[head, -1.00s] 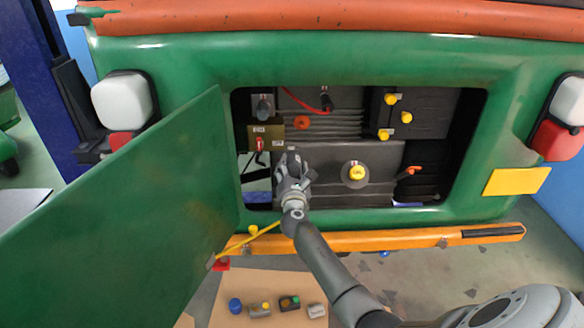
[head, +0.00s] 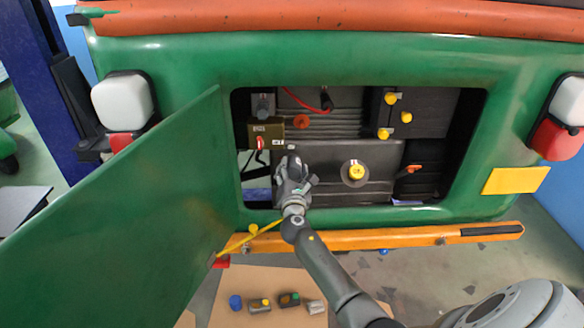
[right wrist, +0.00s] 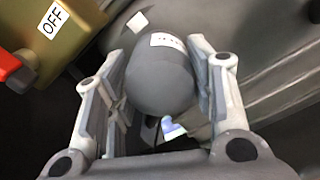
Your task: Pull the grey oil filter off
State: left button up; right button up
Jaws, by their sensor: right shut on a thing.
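The grey oil filter (right wrist: 160,80) is a rounded dark grey body with a small white label, seen in the right wrist view. My right gripper (right wrist: 160,90) has one finger on each side of it and is shut on it. In the head view my right gripper (head: 291,170) is inside the engine bay opening, in front of the grey engine block (head: 330,160). There the fingers largely hide the filter. Whether it is still seated on the engine cannot be told. My left gripper is not in view.
A switch box with a red switch (head: 259,143) and an OFF label is close to the gripper's upper left. A yellow cap (head: 357,172) is to the right. The open green door (head: 130,200) fills the left side. An orange bumper (head: 390,238) runs below the opening.

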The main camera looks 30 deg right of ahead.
aim_at(292, 175)
jog(key=shift+p+v, duration=0.35)
jog(key=shift+v, duration=0.8)
jog(key=shift+s+a, duration=0.15)
jog(key=shift+s, duration=0.1)
jog(key=p+v, duration=0.1)
jog(key=v, duration=0.2)
jog(key=shift+s+a, duration=0.1)
jog(key=shift+s, duration=0.05)
jog(key=shift+s+a, duration=0.3)
jog(key=shift+s, duration=0.2)
